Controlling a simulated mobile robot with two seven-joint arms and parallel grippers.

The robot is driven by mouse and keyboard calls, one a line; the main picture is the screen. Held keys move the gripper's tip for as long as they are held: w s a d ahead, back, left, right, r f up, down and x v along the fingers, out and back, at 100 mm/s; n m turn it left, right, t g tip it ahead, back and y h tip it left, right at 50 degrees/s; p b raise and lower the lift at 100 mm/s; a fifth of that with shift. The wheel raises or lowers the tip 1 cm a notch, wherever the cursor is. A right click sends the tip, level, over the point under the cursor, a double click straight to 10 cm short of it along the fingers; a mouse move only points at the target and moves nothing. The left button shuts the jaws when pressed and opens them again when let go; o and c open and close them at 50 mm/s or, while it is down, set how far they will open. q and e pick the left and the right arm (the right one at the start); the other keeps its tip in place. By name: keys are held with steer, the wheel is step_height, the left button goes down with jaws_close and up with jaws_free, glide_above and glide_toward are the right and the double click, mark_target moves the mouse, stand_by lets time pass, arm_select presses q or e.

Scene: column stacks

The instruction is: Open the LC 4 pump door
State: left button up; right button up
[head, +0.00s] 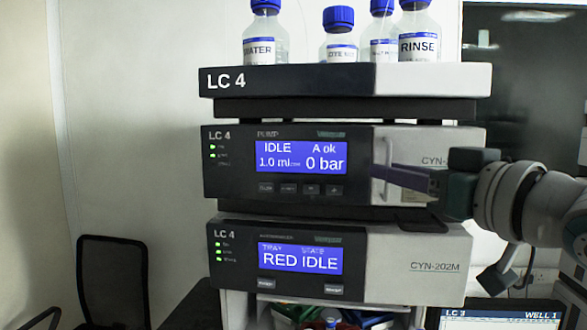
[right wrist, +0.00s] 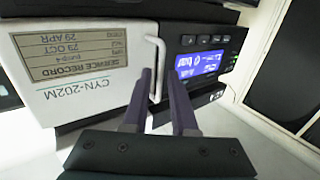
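The LC 4 pump (head: 228,187) is the middle unit of the stack, with a blue screen reading IDLE and 0 bar. Its white door (head: 418,146) on the right half looks shut, and it also shows in the right wrist view (right wrist: 35,60). A pale upright bar handle (head: 388,158) stands at the door's left edge; it also shows in the right wrist view (right wrist: 161,60). My right gripper (head: 385,178) is at the handle; in the right wrist view its purple fingers (right wrist: 159,78) are apart, with the bar between their tips. My left gripper is out of view.
A top tray (head: 290,82) holds several blue-capped bottles. Below the pump is another LC 4 unit (head: 240,290) reading RED IDLE. A monitor (head: 500,318) stands low right and a dark chair (head: 112,275) low left. Free room lies left of the stack.

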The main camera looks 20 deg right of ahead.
jaws_close()
stand_by(1.1)
